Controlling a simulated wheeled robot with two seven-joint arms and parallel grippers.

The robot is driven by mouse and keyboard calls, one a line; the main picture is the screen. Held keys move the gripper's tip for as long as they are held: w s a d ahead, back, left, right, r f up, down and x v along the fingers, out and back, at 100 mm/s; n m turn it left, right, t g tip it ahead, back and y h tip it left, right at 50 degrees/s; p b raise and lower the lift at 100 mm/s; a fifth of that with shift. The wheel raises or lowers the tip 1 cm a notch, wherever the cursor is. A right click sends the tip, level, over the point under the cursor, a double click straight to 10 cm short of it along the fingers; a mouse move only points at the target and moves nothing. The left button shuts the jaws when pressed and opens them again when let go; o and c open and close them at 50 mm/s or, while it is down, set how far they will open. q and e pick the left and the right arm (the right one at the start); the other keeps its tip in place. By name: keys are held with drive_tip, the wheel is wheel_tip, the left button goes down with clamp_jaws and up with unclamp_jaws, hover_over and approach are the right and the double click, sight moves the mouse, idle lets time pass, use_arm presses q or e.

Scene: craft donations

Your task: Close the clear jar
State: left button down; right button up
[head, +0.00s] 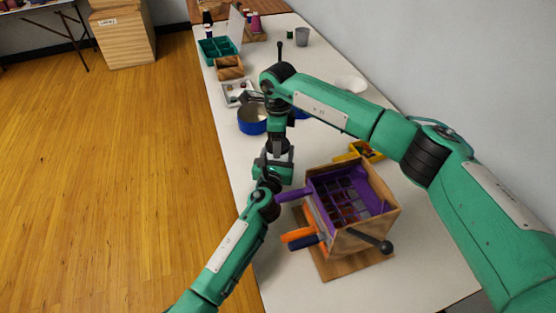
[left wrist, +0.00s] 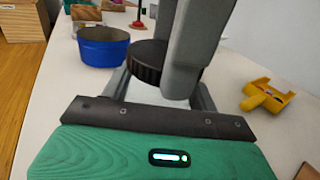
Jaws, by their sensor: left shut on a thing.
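My left gripper (head: 274,157) is shut at the table's middle. In the left wrist view its two grey fingers reach forward to either side of the spot under a dark ribbed lid (left wrist: 146,62). The clear jar's walls hardly show there; it is mostly hidden by the fingers. The lid sits level over the space between those fingers. My right gripper (head: 278,141) points down from above. One of its thick grey fingers (left wrist: 187,70) overlaps the lid in the left wrist view. I cannot tell whether the lid touches the jar's rim.
A blue pot (head: 252,120) stands just left of the grippers. A wooden box with a purple inside (head: 394,207) stands close on the right, its handles sticking out. A yellow piece (left wrist: 265,97) lies behind it. Trays and a grey cup (head: 302,38) fill the far end.

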drive_tip(key=c, duration=0.7)
drive_tip(key=m, duration=1.1)
drive_tip(key=shift+m, duration=0.3)
drive_tip(key=o, duration=1.2)
use_arm(q)
drive_tip(key=shift+c, duration=1.6)
unclamp_jaws()
use_arm(e)
wheel_tip(320, 180, up, 12)
